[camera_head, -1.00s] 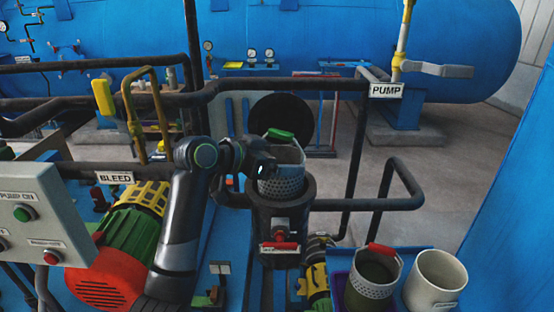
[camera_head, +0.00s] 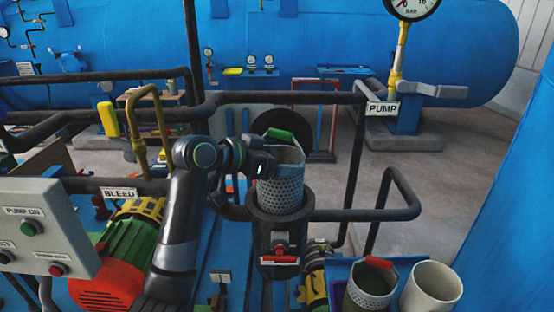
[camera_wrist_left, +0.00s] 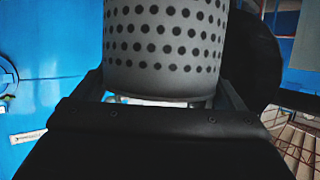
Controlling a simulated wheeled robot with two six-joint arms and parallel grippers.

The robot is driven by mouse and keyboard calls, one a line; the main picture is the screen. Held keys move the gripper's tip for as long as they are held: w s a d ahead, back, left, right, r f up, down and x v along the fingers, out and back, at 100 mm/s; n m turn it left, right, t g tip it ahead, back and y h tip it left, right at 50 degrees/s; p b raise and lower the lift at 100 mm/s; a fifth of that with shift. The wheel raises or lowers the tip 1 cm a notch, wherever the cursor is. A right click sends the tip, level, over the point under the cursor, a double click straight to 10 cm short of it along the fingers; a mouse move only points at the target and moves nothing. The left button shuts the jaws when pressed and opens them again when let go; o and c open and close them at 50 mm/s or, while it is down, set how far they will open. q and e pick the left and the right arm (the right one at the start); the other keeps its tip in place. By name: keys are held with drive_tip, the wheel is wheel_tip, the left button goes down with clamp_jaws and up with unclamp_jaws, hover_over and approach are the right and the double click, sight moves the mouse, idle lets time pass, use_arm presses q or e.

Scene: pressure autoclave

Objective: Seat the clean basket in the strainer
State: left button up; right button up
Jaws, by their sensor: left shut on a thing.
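The clean basket (camera_head: 280,190), a grey perforated cup with a green handle (camera_head: 281,134), is held upright by my left gripper (camera_head: 268,168). The gripper is shut on its upper part from the left. The basket's lower end is at the mouth of the dark strainer (camera_head: 254,226), with much of its perforated wall above the rim. The strainer hides its bottom edge, so I cannot tell how deep it reaches. The left wrist view shows the basket's perforated wall (camera_wrist_left: 165,50) close up. My right gripper is out of view.
A red-handled basket (camera_head: 371,287) and a cream container (camera_head: 432,288) stand at the lower right. A dark pipe (camera_head: 365,215) runs right from the strainer. The red-and-green pump motor (camera_head: 125,255) and control box (camera_head: 45,228) are at the left.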

use_arm(q)
drive_tip(key=shift+r+p, duration=1.45)
drive_tip(key=shift+r, duration=0.5)
drive_tip(key=shift+p, duration=0.3)
idle(0.6)
drive_tip(key=shift+f, duration=0.15)
